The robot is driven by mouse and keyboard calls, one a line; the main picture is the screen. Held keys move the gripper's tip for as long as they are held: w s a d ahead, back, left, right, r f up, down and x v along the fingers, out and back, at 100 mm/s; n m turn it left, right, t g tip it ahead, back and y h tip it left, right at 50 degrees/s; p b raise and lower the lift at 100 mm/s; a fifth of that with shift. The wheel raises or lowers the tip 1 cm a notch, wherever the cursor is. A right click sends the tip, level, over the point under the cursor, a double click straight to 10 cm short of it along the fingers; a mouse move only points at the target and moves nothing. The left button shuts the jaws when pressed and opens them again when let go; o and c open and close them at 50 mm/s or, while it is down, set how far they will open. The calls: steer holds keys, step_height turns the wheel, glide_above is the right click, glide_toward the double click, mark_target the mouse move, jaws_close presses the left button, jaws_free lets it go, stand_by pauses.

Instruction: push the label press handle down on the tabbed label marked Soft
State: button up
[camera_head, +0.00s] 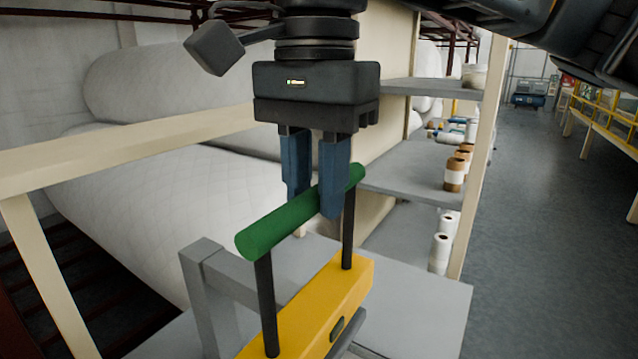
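The press has a thick green handle bar (275,227) held on two thin black posts above a yellow block (325,300). The bar is raised well clear of the block. My gripper (314,208) points down over the bar's right half. Its two blue fingers are on either side of the bar, the right one in front and the left one partly hidden behind it. I cannot tell whether both fingers touch the bar. No label marked Soft can be read. A small dark oval part (337,328) is on the yellow block's front side.
A grey bracket (208,275) stands left of the block on a grey table (435,305). Large white wadding rolls (150,190) lie on a beige rack behind. Shelves (415,160) with small rolls stand to the right. The floor (550,230) at far right is clear.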

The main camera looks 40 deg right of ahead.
mark_target(319, 307)
steer(key=shift+f, duration=0.1)
steer(key=shift+f+b, duration=3.4)
steer(key=shift+f, duration=2.45)
steer(key=shift+f, duration=0.2)
steer(key=shift+s+f+b, duration=0.2)
steer(key=shift+f+b, duration=0.3)
steer(key=shift+f, duration=0.15)
steer(key=shift+s+f+b, duration=0.15)
steer(key=shift+f+b, duration=0.3)
steer(key=shift+f, duration=0.2)
steer(key=shift+a, duration=0.1)
steer(key=r+p, duration=0.3)
steer(key=p, duration=0.1)
steer(key=shift+w+r, duration=0.3)
steer(key=shift+r, duration=0.05)
step_height(319, 307, up, 10)
steer(key=p, duration=0.9)
steer(key=shift+r, duration=1.3)
